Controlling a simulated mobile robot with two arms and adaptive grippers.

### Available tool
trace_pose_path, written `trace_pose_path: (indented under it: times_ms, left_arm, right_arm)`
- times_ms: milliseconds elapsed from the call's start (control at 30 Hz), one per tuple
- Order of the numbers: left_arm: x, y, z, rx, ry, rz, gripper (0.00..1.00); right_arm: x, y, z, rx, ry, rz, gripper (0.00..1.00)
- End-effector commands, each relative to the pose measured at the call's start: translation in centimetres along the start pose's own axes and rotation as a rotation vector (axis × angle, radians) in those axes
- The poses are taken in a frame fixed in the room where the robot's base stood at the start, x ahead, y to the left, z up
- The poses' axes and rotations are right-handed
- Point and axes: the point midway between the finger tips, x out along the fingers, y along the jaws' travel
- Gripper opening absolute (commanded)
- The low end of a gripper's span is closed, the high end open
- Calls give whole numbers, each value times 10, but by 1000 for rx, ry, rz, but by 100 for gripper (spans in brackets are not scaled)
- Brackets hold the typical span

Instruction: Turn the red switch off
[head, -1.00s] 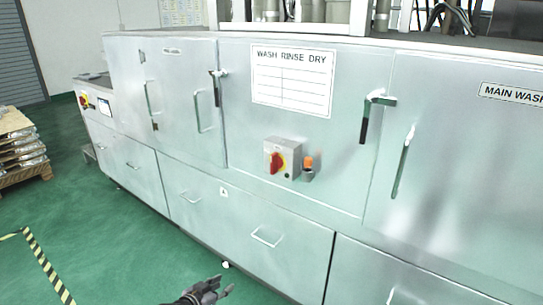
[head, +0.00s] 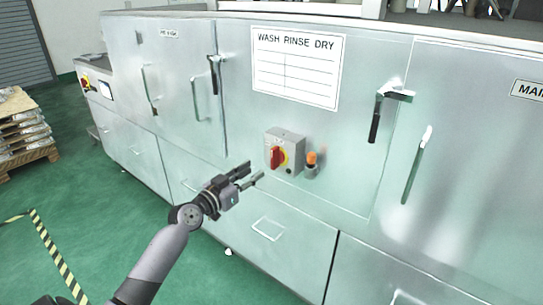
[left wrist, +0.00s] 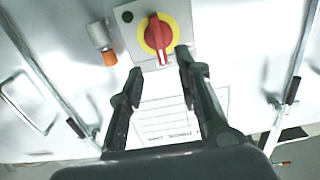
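The red switch (head: 278,157) is a red rotary knob on a yellow disc, mounted on a grey box (head: 288,142) on the front of the metal washing machine. In the left wrist view the red knob (left wrist: 158,36) shows at the top centre, a little beyond the fingertips. My left gripper (head: 256,172) is open and empty, just left of and below the switch in the head view. Its two fingers (left wrist: 158,72) are spread apart in the left wrist view, and neither visibly touches the knob. My right gripper is not in view.
An orange-tipped fitting (head: 312,160) sits right beside the switch box. Door handles (head: 376,118) and latches stick out from the panels. A white "WASH RINSE DRY" sign (head: 297,68) is above. A pallet stack (head: 22,125) stands far left; the green floor (head: 90,215) is mostly clear.

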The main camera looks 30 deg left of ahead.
Motion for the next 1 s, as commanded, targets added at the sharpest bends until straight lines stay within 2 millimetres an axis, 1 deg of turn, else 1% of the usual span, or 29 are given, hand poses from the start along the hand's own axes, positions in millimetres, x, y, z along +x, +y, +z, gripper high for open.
trace_pose_path:
  times_ms: [33,300,400,500,700,933,967,1000]
  left_arm:
    - [11,0,-4,-3,3,0,32]
    - [62,0,-2,-4,1,0,32]
    - [77,0,-1,-2,0,0,32]
    - [88,0,0,-3,1,0,32]
    - [98,0,1,0,-2,1,32]
    - [98,1,1,0,-2,1,32]
    - [98,1,1,0,-2,1,31]
    - [98,1,1,0,-1,1,28]
  right_arm:
    - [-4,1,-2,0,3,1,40]
    - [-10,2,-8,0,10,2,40]
    - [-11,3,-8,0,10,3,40]
    - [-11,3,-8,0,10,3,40]
    - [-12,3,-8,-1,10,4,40]
    - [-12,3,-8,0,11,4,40]
    - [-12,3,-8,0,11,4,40]
    - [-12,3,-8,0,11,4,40]
